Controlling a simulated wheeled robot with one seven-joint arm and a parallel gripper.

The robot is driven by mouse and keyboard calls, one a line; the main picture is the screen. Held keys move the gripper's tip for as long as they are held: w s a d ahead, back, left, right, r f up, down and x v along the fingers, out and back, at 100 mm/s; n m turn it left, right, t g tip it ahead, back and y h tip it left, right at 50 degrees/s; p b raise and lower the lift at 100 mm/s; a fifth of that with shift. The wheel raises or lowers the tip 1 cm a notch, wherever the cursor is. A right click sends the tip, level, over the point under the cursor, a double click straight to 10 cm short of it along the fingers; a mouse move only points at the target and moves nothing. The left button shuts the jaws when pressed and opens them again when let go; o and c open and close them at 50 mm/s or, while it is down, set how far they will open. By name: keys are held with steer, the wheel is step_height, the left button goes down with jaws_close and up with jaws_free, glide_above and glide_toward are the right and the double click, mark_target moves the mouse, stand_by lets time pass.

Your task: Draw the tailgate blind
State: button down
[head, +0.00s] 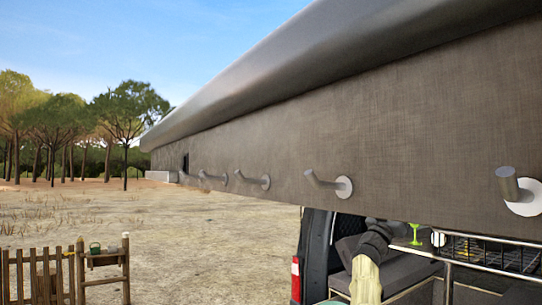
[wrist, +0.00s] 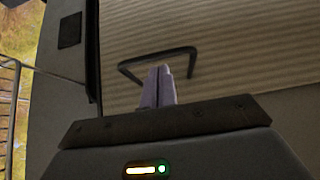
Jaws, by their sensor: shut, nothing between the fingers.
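In the wrist view, a ribbed beige panel, which looks like the blind (wrist: 225,55), spans the upper middle. A dark bar handle (wrist: 160,54) with bent ends is on it. My gripper (wrist: 164,70) is shut and empty, its pale purple fingers pointing at the panel. The fingertips overlap the handle's lower edge in the picture, between its two ends. I cannot tell whether they touch it or are hooked behind it. I cannot make out the blind, its handle or my gripper in the head view.
In the head view, a long dark panel (head: 400,130) with several protruding pegs (head: 325,183) crosses above the van's open rear. A wire basket (head: 490,252) and a green glass (head: 415,232) show inside. A wooden fence (head: 40,275) stands at lower left. Open dry ground lies between.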

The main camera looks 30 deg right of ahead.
steer(key=b+v, duration=0.1)
steer(key=b, duration=0.1)
steer(key=b+v, duration=0.2)
steer(key=b, duration=0.1)
steer(key=shift+s+f, duration=0.25)
steer(key=shift+f, duration=0.2)
stand_by(0.3)
